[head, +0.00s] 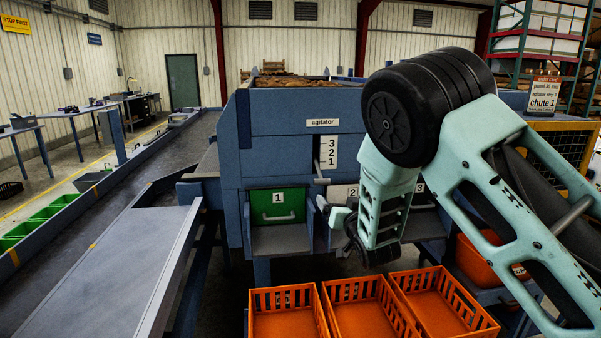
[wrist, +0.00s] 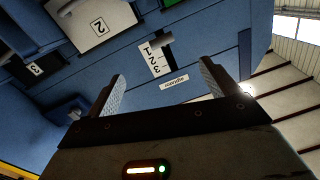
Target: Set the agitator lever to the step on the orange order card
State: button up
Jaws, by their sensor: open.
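The agitator lever (head: 322,181) is a small grey handle on the blue grader's front, low in a dark slot beside a white plate (head: 329,152) reading 3, 2, 1 from top down. It sits at or just below the 1. In the tilted wrist view the lever (wrist: 160,42) is by the 1 end of the plate (wrist: 151,58). The order card (head: 543,95) stands at right; it reads chute 1, and its agitator step figure is too small to read surely. My gripper (wrist: 163,78) is open and empty, apart from the lever; in the head view it (head: 342,216) is below and right.
A green chute door 1 (head: 277,206) is left below the lever; white door 2 (wrist: 100,25) is beside it. Orange crates (head: 362,309) stand below. A conveyor (head: 120,262) runs along the left. My arm hides part of the grader's right side.

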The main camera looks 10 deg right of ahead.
aim_at(323, 182)
jog(key=w+p, duration=0.2)
jog(key=w, duration=0.4)
jog(key=w+a+p, duration=0.1)
jog(key=w+p, duration=0.1)
jog(key=w, duration=0.3)
jog(key=w+p, duration=0.2)
jog(key=w, duration=0.4)
jog(key=shift+w+a+r, duration=0.15)
jog(key=shift+w+r, duration=0.05)
jog(key=shift+w, duration=0.15)
